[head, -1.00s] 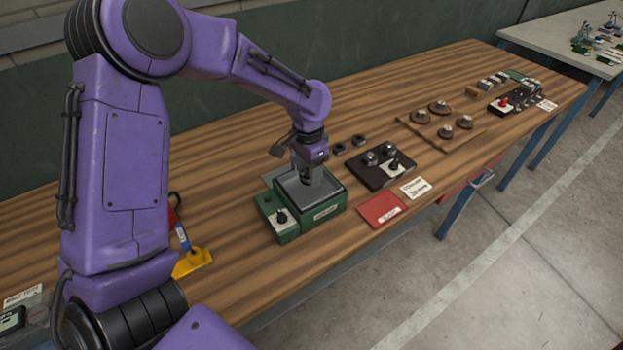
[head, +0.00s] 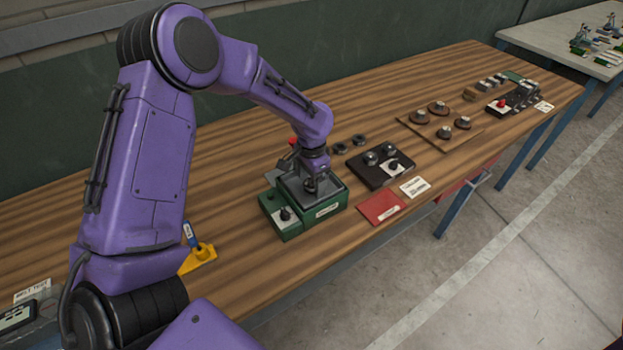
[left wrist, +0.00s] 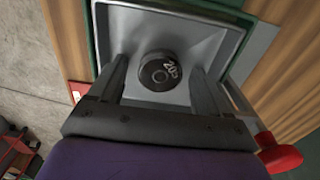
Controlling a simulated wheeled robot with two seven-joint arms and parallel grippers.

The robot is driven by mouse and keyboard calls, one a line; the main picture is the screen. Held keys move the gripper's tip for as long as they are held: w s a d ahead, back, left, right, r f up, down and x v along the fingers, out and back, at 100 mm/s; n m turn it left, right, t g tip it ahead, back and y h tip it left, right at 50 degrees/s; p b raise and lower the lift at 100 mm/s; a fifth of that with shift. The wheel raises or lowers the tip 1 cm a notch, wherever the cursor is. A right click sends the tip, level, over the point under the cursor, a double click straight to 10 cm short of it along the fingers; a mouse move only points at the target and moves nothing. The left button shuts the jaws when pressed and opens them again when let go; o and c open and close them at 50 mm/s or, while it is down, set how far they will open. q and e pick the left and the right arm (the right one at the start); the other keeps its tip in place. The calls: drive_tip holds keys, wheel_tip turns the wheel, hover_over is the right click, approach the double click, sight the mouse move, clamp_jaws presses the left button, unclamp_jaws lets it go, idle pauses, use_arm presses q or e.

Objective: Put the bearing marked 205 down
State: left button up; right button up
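The bearing marked 205 (left wrist: 158,71) is a dark ring with white figures, lying in the grey tray (left wrist: 118,20) of a green box. In the left wrist view, it sits between the two fingers of my left gripper (left wrist: 158,82), with a gap showing on each side. In the head view, my left gripper (head: 311,184) is down in the tray of the green box (head: 328,211); the bearing is largely hidden there. My left gripper is open. My right gripper does not show.
A red knob (head: 293,141) stands behind the tray. To the right are a black block (head: 372,176) with round parts, a red plate (head: 381,207) and a wooden board (head: 442,130) with several round pieces. A yellow piece (head: 198,259) lies left. Bare wood lies between.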

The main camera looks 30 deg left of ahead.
sight(312, 183)
use_arm(q)
drive_tip(key=shift+r, duration=0.1)
drive_tip(key=shift+w+r, duration=0.1)
drive_tip(key=shift+r, duration=0.25)
wheel_tip(312, 183, up, 11)
drive_tip(key=b, duration=0.2)
drive_tip(key=shift+r, duration=0.2)
idle(0.5)
